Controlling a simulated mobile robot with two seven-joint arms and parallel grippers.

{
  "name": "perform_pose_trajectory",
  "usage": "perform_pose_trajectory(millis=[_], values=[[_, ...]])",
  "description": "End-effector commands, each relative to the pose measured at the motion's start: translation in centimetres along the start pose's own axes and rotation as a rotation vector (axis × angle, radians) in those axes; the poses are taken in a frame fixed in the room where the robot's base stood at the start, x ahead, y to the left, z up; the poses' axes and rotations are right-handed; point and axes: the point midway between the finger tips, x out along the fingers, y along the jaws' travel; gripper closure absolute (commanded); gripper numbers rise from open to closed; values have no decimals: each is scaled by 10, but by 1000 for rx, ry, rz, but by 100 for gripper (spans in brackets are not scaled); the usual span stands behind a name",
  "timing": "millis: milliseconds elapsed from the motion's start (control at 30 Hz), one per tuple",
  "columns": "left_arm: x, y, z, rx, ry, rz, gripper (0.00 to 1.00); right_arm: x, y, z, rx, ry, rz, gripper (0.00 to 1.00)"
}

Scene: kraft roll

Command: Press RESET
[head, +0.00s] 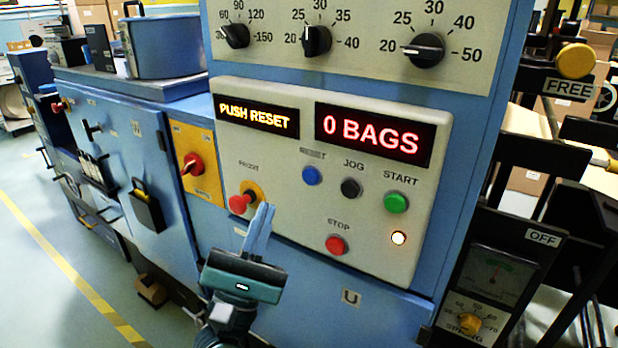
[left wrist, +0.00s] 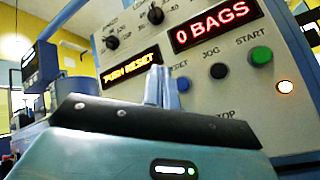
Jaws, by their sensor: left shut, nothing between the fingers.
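The blue RESET button (head: 312,175) sits on the grey control panel (head: 290,225), left of the black JOG button (head: 351,187) and the green START button (head: 396,202). The amber display (head: 257,117) reads PUSH RESET. My left gripper (head: 264,208) is shut and empty, in front of the panel, below and left of the RESET button and beside the red mushroom button (head: 241,203). In the left wrist view the RESET button (left wrist: 181,83) shows just right of the fingertips, its left part close to them. My right gripper is not in view.
A red STOP button (head: 336,245) and a lit lamp (head: 398,238) are low on the panel. A red display (head: 374,135) reads 0 BAGS. Dials (head: 316,40) are above. A red rotary switch (head: 192,164) on a yellow plate is to the left.

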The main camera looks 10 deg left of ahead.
Motion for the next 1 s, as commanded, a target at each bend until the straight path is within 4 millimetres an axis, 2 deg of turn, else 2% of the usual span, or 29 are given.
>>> perform_pose_trajectory(millis=[400, 600, 1000], values=[[39, -29, -28, -1, -1, 0, 100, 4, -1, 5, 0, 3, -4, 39], [51, -39, -38, -1, -1, 0, 100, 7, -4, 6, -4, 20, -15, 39], [57, -42, -41, 0, 0, -1, 100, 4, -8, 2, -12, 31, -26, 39]])
